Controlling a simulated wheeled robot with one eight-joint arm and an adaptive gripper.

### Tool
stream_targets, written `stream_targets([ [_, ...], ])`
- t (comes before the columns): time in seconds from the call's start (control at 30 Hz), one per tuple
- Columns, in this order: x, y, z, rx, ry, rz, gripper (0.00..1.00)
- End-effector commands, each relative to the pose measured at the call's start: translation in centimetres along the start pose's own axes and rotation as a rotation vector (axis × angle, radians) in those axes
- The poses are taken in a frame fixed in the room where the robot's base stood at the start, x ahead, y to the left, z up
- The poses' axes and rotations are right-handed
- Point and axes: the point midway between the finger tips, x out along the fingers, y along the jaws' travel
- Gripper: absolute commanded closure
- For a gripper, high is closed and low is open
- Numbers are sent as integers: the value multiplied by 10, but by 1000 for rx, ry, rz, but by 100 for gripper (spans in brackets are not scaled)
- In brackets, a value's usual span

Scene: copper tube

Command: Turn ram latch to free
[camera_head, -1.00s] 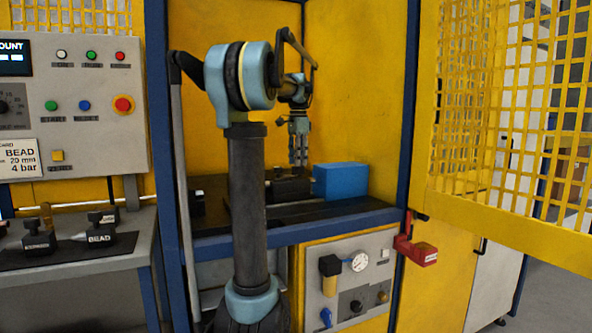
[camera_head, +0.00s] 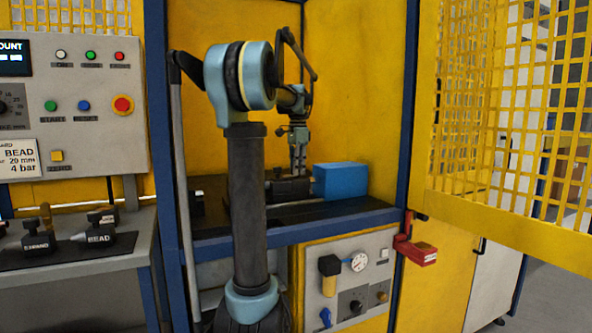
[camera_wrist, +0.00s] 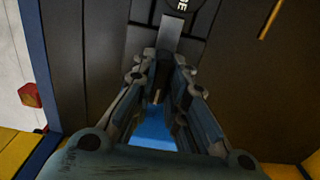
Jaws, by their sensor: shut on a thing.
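My gripper (camera_head: 298,168) points down inside the yellow enclosure, just left of the blue ram block (camera_head: 340,181). In the wrist view, the two fingers of my gripper (camera_wrist: 165,62) are close together and shut on a small part, which I take to be the ram latch (camera_wrist: 156,97). Only a thin brownish piece of it shows between the fingers. The blue block also shows between the finger linkages. The latch's angle cannot be made out. In the head view the fingers hide it.
A dark bed (camera_head: 320,212) lies under the block, behind a blue frame rail. Blue posts stand on both sides of the opening. A yellow mesh door (camera_head: 500,130) is at the right. A red lock (camera_head: 415,250) sits on the right post. Dark tools (camera_head: 100,239) stand on the left bench.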

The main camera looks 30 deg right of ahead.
Motion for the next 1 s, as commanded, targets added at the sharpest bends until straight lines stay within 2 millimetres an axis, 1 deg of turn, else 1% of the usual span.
stream_targets([
  [0.27,-1,-2,1,-44,0,-3,100],
  [0.47,-1,-2,1,-155,1,-4,100],
  [1.0,-1,-3,1,-654,2,-6,100],
])
